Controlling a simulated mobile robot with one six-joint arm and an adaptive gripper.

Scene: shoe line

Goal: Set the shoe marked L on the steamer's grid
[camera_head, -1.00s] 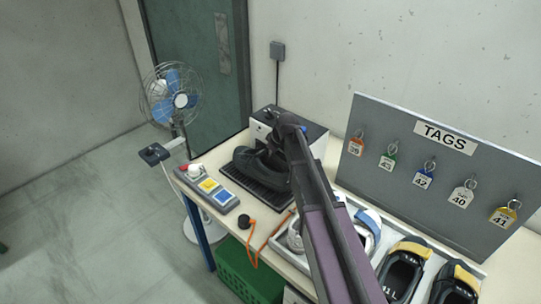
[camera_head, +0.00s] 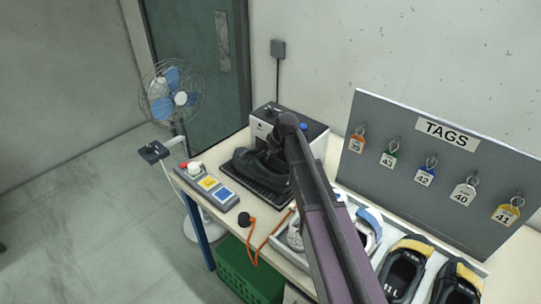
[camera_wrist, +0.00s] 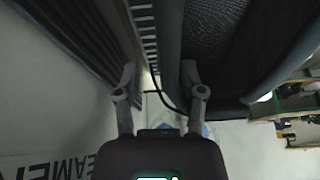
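A dark shoe (camera_head: 246,160) lies on the black grid (camera_head: 266,192) in front of the steamer (camera_head: 262,128); I cannot read any mark on it. My gripper (camera_wrist: 159,82) is over the shoe in the head view, its fingers hidden there by the arm and shoe. In the wrist view its two fingers are spread apart. The dark shoe's side (camera_wrist: 171,45) runs between them, close to the right finger and clear of the left one. The shoe's dark interior (camera_wrist: 225,40) fills the area to the right.
A control box (camera_head: 208,184) with coloured buttons stands left of the grid. A tray (camera_head: 425,290) with black-yellow shoes (camera_head: 404,270) and a white-blue shoe (camera_head: 370,224) is on the right. The tag board (camera_head: 400,190) stands behind it. A fan (camera_head: 172,95) stands beyond the table's left end.

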